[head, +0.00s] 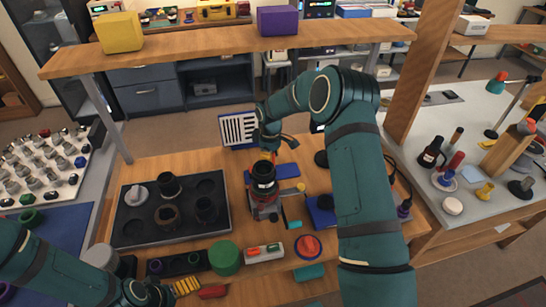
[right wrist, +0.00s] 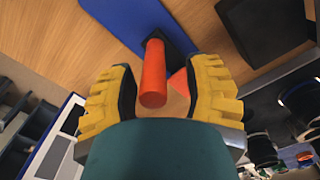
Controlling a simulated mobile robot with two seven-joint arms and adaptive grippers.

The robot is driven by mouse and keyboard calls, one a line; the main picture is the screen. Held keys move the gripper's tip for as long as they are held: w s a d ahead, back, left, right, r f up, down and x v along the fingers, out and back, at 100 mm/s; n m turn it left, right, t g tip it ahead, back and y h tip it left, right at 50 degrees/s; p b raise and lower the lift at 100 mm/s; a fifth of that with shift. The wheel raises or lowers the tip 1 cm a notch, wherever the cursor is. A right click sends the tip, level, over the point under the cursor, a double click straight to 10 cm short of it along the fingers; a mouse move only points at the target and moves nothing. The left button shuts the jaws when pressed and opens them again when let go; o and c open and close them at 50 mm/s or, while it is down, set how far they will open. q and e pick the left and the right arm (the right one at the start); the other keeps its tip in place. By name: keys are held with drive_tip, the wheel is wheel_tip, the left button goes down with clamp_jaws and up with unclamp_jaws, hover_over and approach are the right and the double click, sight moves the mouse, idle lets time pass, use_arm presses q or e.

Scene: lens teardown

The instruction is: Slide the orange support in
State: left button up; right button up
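The orange support shows in the right wrist view as an orange cylinder (right wrist: 153,78), with a smaller orange wedge-like piece (right wrist: 179,81) beside it. My right gripper (right wrist: 160,92) has its yellow fingers spread on either side of them, with gaps; it looks open. In the head view the right gripper (head: 268,146) is above the middle of the table, just behind a black lens barrel (head: 263,174) held upright on a red and grey stand (head: 264,207). Only a little orange shows there. My left gripper (head: 183,287) is at the bottom edge, partly cut off; its fingertips are unclear.
A dark tray (head: 130,228) with round recesses and lens parts lies left of the stand. A green cylinder (head: 225,257), a red round button (head: 308,246) and a small switch box (head: 265,252) line the front. A wooden shelf (head: 180,45) spans the back.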

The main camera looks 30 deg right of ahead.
drive_tip(key=shift+d+r, duration=0.1)
drive_tip(key=shift+r, duration=0.05)
drive_tip(key=shift+r, duration=0.3)
wheel_tip(320, 180, up, 11)
drive_tip(key=shift+r, duration=0.1)
idle(0.7)
